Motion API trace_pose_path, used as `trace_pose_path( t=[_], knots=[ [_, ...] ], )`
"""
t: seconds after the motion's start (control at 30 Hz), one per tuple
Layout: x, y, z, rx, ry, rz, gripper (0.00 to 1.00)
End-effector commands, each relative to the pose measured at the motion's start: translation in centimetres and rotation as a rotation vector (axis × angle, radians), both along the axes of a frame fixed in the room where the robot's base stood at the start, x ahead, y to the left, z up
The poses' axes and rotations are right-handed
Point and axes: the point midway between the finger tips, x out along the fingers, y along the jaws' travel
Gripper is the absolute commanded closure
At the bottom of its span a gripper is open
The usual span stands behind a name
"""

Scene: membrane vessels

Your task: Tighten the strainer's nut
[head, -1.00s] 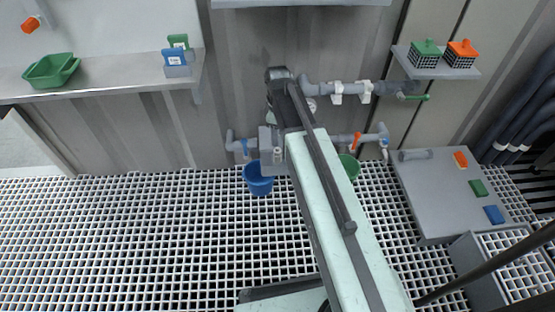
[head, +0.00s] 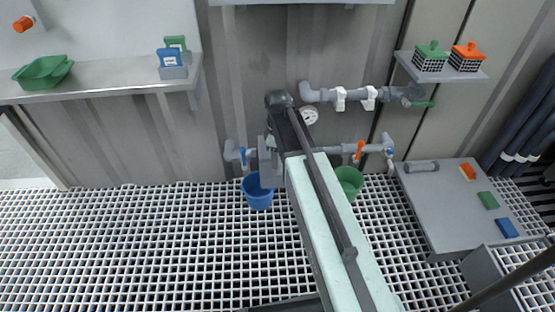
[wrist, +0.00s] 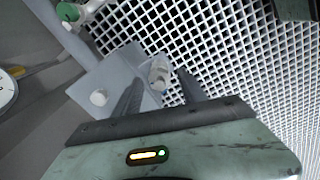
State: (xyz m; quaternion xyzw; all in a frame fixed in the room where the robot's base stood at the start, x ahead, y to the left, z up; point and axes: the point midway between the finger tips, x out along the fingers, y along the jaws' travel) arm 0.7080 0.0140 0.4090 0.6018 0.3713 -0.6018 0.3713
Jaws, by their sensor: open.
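In the wrist view my gripper (wrist: 160,82) is open. Its two dark fingers stand apart, pointing away from the camera. A pale, short cylindrical fitting (wrist: 160,68), which may be the strainer's nut, shows beyond and between the fingertips. I cannot tell whether the fingers touch it. In the head view my arm hides most of the pipe's middle, so strainer and nut cannot be made out there.
A lower pipe (head: 335,149) carries a blue valve (head: 243,156) and an orange valve (head: 360,150). A blue bucket (head: 257,192) and a green bucket (head: 349,180) stand below. A gauge (head: 309,115) sits above. The grating floor (head: 130,245) is clear at left.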

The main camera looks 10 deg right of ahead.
Motion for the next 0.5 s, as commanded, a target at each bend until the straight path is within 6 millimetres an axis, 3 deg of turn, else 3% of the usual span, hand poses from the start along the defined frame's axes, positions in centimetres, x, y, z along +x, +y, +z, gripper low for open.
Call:
trace_pose_path(
  t=[0.03,0.17,0.2,0.5],
  knots=[
    [0.00,0.00,0.04,0.000,0.000,0.000,0.59],
    [0.00,0.00,0.05,0.000,0.000,0.000,0.95],
    [0.00,0.00,0.04,0.000,0.000,0.000,1.00],
    [-0.01,0.00,0.04,0.000,0.001,-0.028,1.00]
  ],
)
